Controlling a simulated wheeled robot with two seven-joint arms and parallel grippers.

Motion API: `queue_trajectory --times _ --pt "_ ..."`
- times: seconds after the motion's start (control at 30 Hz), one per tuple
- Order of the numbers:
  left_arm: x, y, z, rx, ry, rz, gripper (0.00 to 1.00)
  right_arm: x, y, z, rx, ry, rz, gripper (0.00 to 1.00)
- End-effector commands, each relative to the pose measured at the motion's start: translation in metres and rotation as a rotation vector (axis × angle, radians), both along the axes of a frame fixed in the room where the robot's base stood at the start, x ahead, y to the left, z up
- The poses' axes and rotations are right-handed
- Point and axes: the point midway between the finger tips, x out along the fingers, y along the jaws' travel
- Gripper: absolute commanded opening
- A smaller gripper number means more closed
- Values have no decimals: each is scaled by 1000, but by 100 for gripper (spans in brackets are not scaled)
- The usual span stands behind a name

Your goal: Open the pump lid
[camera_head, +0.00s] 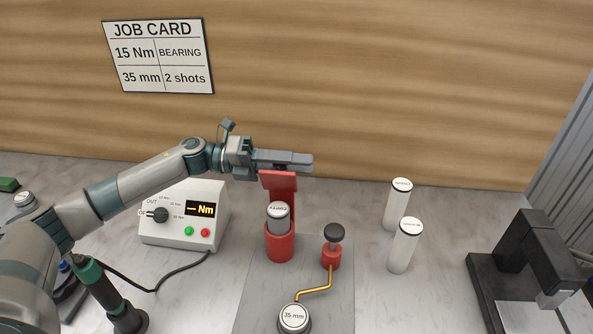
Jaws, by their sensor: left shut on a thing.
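The red grease pump (279,243) stands on a grey plate. A silver cartridge (278,217) with a labelled white top sits in its red cup. The red pump lid (279,181) is raised well above the cartridge, on a red upright behind it, so the cartridge top shows. My left gripper (300,161) is at the lid's upper edge, its fingers pointing right, and it is shut on the lid. The finger contact is partly hidden. My right gripper is out of view.
A red plunger with a dark knob (334,233) and a 35 mm nozzle (293,318) are on the plate. Two white canisters (397,204) (404,246) stand right. A torque box (184,217) is left, a black fixture (520,268) far right.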

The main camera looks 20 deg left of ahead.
Motion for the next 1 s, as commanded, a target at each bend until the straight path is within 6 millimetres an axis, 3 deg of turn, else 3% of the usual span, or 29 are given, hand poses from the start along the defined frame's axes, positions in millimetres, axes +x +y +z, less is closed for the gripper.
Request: queue_trajectory --times 0.5,1.0 --pt "32 8 -6 -115 438 1 0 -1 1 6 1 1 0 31" --pt "40 11 -13 -154 588 3 0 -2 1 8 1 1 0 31"
